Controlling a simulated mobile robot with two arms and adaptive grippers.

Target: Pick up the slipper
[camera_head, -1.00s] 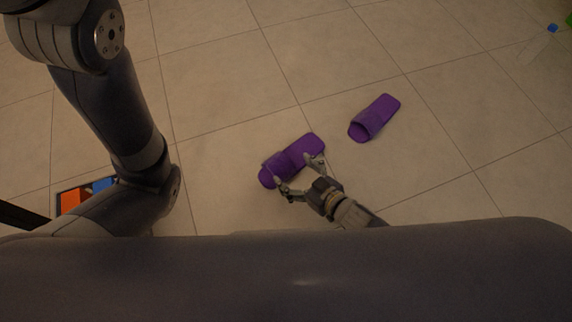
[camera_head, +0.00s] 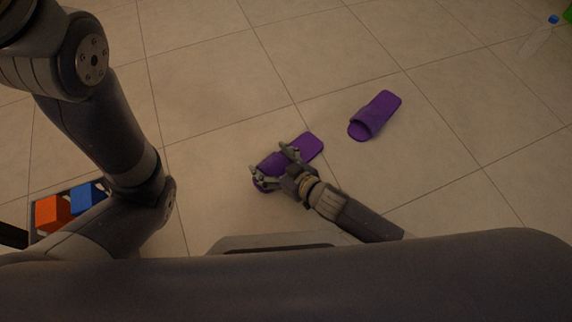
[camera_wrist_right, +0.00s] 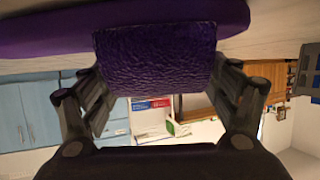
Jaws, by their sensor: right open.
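Two purple slippers lie on the tiled floor. The nearer slipper (camera_head: 306,148) is at the middle of the head view, with my right gripper (camera_head: 268,159) over its strap end. My right gripper is open, its two fingers apart on either side of the strap. In the right wrist view the dark purple textured strap (camera_wrist_right: 155,58) fills the space between the fingertips, and the sole (camera_wrist_right: 45,32) runs along the top. I cannot tell whether the fingers touch it. The other slipper (camera_head: 375,115) lies apart, farther right. My left arm shows, but its gripper is out of view.
A dark-rimmed box with an orange block (camera_head: 53,212) and a blue block (camera_head: 87,197) stands at the left, partly behind my left arm. A clear bottle with a blue cap (camera_head: 553,19) lies at the far right. The floor around the slippers is clear.

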